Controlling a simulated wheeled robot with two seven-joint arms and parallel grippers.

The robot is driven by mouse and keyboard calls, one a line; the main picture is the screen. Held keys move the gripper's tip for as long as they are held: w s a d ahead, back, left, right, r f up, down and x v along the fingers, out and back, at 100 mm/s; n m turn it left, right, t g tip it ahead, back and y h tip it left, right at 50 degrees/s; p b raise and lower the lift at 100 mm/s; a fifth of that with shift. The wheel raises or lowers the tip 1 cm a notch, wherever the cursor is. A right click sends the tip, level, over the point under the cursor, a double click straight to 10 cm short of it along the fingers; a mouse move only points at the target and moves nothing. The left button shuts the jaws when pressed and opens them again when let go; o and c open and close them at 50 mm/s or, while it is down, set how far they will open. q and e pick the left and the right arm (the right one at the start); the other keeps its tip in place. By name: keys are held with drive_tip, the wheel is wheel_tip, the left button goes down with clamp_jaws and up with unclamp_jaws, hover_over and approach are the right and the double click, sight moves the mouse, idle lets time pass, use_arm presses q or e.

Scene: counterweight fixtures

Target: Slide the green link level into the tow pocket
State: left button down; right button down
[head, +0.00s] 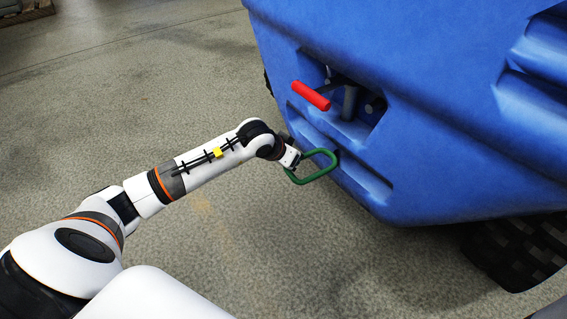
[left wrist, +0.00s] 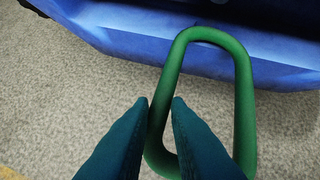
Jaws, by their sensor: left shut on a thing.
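The green link (head: 319,174), a rounded closed loop, is held beside the lower front of the blue body (head: 420,150). My left gripper (head: 291,160) is shut on one long side of it. In the left wrist view, the gripper's dark teal fingers (left wrist: 162,103) sit on either side of the link's left bar, and the link (left wrist: 243,95) points away from me. Its far end overlaps the blue edge there; I cannot tell whether it touches. A long shallow recess (head: 362,178) lies just right of the link; I cannot tell if this is the tow pocket. My right gripper is not in view.
Above the link, a red handle (head: 311,95) sticks out of a larger opening with a grey post (head: 349,102) inside. A black tyre (head: 518,252) stands at lower right. The concrete floor (head: 300,250) is clear around my left arm.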

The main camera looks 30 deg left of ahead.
sight(313, 151)
use_arm(q)
drive_tip(key=shift+w+d+r+b, duration=0.1)
drive_tip(key=shift+w+d+b, duration=0.4)
drive_tip(key=shift+w, duration=0.75)
drive_tip(key=shift+w+d+f+b, duration=0.1)
drive_tip(key=shift+w+d+b, duration=0.35)
drive_tip(key=shift+w, duration=0.85)
drive_tip(key=shift+w+d+r+b, duration=0.1)
drive_tip(key=shift+w+d+b, duration=0.2)
drive_tip(key=shift+w+d, duration=0.65)
drive_tip(key=shift+w+a, duration=0.3)
drive_tip(key=shift+f, duration=0.3)
drive_tip(key=c, duration=1.3)
unclamp_jaws()
drive_tip(key=shift+s+f, duration=0.1)
drive_tip(key=shift+f, duration=0.05)
